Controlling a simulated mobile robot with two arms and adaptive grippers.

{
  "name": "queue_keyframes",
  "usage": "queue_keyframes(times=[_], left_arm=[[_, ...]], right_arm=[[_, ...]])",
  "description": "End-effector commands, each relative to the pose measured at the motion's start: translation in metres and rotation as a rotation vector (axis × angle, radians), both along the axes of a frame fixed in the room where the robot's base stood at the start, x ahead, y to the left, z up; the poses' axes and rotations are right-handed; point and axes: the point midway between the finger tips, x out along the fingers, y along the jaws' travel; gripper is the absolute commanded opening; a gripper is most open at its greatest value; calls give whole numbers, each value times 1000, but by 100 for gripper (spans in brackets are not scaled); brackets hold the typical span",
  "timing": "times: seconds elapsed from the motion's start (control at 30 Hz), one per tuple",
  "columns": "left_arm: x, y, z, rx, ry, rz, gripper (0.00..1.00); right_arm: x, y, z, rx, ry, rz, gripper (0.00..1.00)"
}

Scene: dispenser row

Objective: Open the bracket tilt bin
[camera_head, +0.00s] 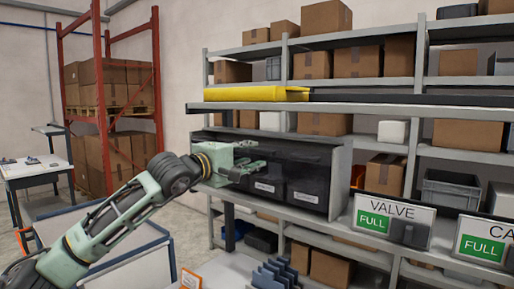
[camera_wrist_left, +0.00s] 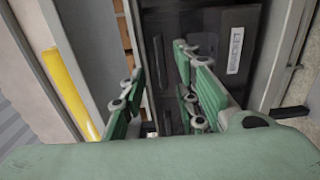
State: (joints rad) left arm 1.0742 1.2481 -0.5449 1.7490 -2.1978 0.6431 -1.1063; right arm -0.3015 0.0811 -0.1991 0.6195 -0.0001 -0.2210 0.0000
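A row of black tilt bins (camera_head: 305,180) sits in a grey cabinet on the shelf rack, in the middle of the head view. White labels show on two fronts, at the left label (camera_head: 264,187) and the right label (camera_head: 305,197); both are too small to read, so I cannot tell which is the bracket bin. The fronts look shut. My left gripper (camera_head: 248,168) is in front of the left part of the row. In the left wrist view its green fingers (camera_wrist_left: 162,90) are apart with nothing between them, facing a dark labelled front (camera_wrist_left: 220,55). My right gripper is not in view.
A VALVE sign (camera_head: 393,221) marked FULL stands to the right, with another FULL sign (camera_head: 485,243) beyond. Blue dividers (camera_head: 274,275) stand below. Cardboard boxes fill the other shelves.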

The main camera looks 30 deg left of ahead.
Motion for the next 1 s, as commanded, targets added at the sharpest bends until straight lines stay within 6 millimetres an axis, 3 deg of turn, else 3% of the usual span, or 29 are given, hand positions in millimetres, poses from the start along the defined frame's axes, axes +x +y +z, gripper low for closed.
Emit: queue_keyframes(times=[0.03, 0.2, 0.57, 0.9, 1.0], left_arm=[[9, -2, 4, -3, 2, -3, 29], [28, -3, 2, -3, 2, -2, 29], [34, -3, -1, 0, 1, -2, 29], [33, -3, -1, 0, 1, -1, 0], [34, -3, -1, 0, 2, -1, 0]], right_arm=[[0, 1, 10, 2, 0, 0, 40], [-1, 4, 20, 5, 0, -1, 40], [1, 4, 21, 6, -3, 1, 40], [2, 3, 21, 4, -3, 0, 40], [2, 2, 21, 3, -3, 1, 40]])
